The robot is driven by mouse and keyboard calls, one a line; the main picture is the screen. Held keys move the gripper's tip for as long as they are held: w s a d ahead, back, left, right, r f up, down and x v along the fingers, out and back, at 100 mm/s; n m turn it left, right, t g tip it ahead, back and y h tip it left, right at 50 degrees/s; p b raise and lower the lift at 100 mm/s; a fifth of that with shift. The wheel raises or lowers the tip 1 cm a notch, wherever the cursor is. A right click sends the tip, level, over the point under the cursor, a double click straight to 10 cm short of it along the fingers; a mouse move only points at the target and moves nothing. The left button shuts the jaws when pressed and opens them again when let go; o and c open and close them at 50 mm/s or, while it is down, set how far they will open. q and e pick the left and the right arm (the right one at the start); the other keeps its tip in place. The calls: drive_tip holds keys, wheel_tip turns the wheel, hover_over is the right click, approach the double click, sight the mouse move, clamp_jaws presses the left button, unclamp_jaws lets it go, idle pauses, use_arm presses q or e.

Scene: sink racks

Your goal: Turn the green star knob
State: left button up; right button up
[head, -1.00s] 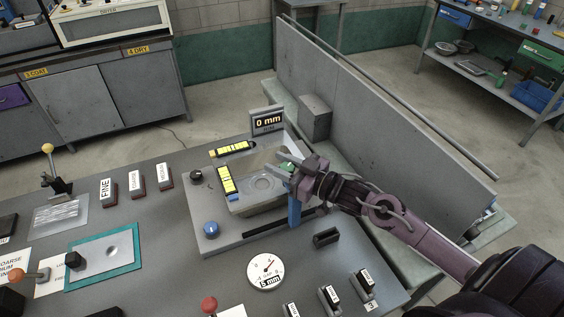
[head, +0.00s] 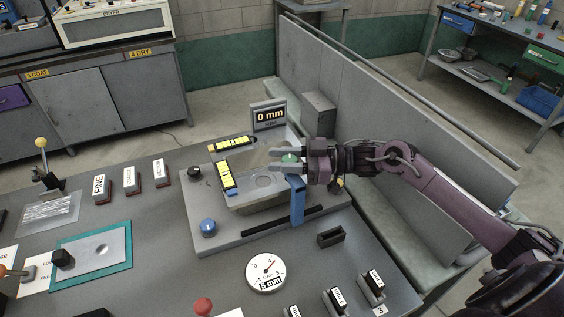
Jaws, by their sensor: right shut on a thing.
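The green star knob (head: 291,157) shows as a small green patch at the far right of the grey machine bed (head: 225,240). My right gripper (head: 286,161) comes in from the right and is shut on the knob, one finger on each side. The fingers hide most of the knob, so its star shape is hard to make out. A blue upright post (head: 297,205) stands just in front of the gripper. A display (head: 269,115) behind reads 0 mm. My left gripper is not in view.
A blue knob (head: 208,227) and yellow-marked levels (head: 228,178) sit on the machine. A round gap dial (head: 265,272) reading 5 mm lies in front. A tall grey panel (head: 390,125) stands behind my right arm. Labelled blocks (head: 132,180) stand at left.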

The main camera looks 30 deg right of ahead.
drive_tip(key=shift+s+f, duration=0.1)
drive_tip(key=shift+f, duration=0.15)
drive_tip(key=o, duration=1)
drive_tip(key=shift+c, duration=0.2)
drive_tip(key=shift+r, duration=0.1)
wheel_tip(320, 180, up, 20)
drive_tip(key=b, duration=0.2)
drive_tip(key=shift+b, duration=0.35)
